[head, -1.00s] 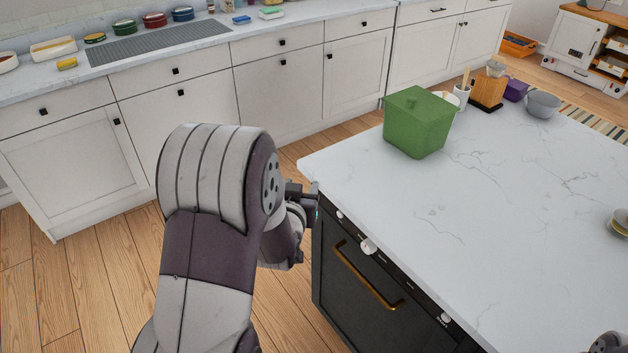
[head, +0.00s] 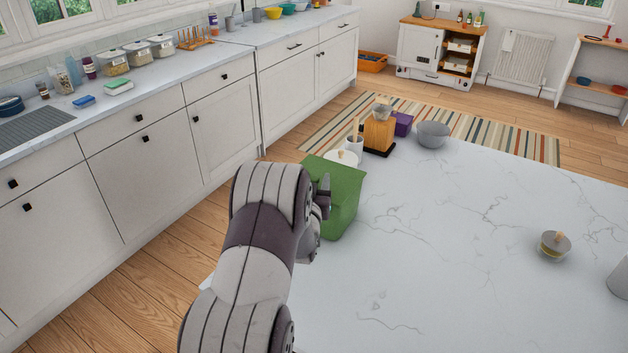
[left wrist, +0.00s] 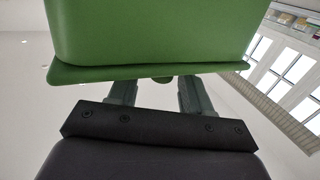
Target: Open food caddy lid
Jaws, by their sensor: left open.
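The green food caddy (head: 345,200) stands on the white marble island top, its lid (head: 335,172) down. My left gripper (head: 324,190) is beside the caddy's left side in the head view; my arm covers part of that side. In the left wrist view the caddy body (left wrist: 150,28) fills the top, and the lid's rim (left wrist: 90,74) runs below it. My right gripper is out of view.
Behind the caddy stand a white pot (head: 342,158), a wooden block (head: 379,135), a purple box (head: 403,124) and a grey bowl (head: 433,134). The middle of the island top (head: 450,230) is clear.

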